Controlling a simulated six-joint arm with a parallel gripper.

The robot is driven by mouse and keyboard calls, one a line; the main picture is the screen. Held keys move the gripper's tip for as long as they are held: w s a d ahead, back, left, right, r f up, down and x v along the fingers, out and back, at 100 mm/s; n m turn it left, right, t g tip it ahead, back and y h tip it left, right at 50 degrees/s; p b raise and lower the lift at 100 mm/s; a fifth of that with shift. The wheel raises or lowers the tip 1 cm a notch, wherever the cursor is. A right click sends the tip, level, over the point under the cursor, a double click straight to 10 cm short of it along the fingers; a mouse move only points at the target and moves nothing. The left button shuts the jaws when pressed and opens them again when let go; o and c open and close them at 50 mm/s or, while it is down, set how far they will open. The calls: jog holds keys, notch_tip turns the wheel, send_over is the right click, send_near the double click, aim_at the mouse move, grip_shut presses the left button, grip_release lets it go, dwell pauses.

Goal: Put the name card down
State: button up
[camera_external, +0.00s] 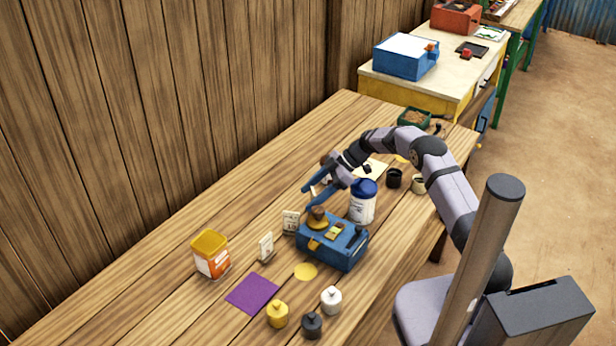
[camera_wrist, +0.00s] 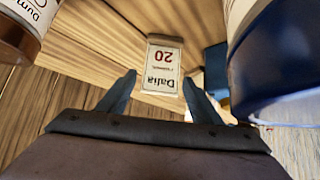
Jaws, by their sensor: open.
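A white name card reading "Dalia" and "20" (camera_wrist: 162,65) shows upside down in the wrist view, between and beyond my fingertips. Two small white cards stand in the external view: one (camera_external: 291,222) by the blue scale (camera_external: 340,245), another (camera_external: 265,247) farther left. The Dalia card seems to be the one by the scale, but its print is too small there to confirm. I cannot tell whether either finger touches the card.
The blue-lidded jar (camera_external: 362,203) stands close to my gripper, and a brown container (camera_wrist: 18,35) shows at the wrist view's left. An orange-labelled tub (camera_external: 211,255), purple mat (camera_external: 253,293) and small weights (camera_external: 277,314) are on the near table. Bare wood lies along the wall.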

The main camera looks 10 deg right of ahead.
jog(key=b+v, duration=0.1)
jog(key=v, duration=0.7)
jog(key=shift+d+r, duration=0.25)
